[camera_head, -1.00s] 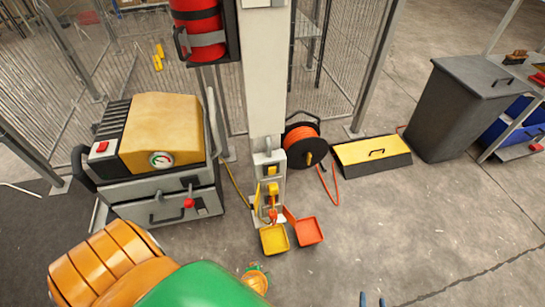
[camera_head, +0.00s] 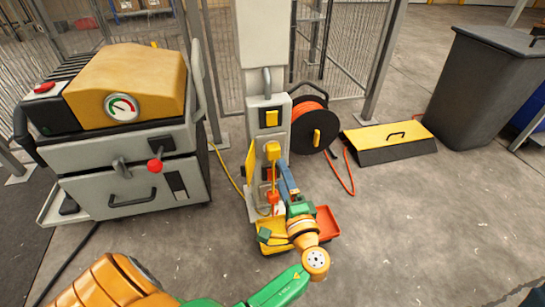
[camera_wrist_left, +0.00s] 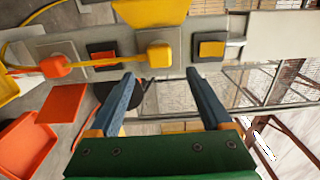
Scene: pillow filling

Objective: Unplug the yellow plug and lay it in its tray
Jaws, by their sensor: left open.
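The yellow plug (camera_head: 272,150) sits in a socket on the grey post, with a yellow cord hanging down. In the left wrist view the yellow plug (camera_wrist_left: 160,54) is just beyond the gap between my fingertips. My left gripper (camera_head: 282,167) is open and empty, its blue fingers pointing up just below the plug; it also shows in the left wrist view (camera_wrist_left: 160,78). The yellow tray (camera_head: 268,246) is at the foot of the post, partly hidden by my gripper. My right gripper is out of view.
An orange-red plug (camera_wrist_left: 53,66) sits lower on the post, and an orange tray (camera_head: 328,223) lies beside the yellow one. A yellow panel (camera_head: 251,165) stands out left of the plug. A machine (camera_head: 130,150) stands left, a cable reel (camera_head: 315,125) right.

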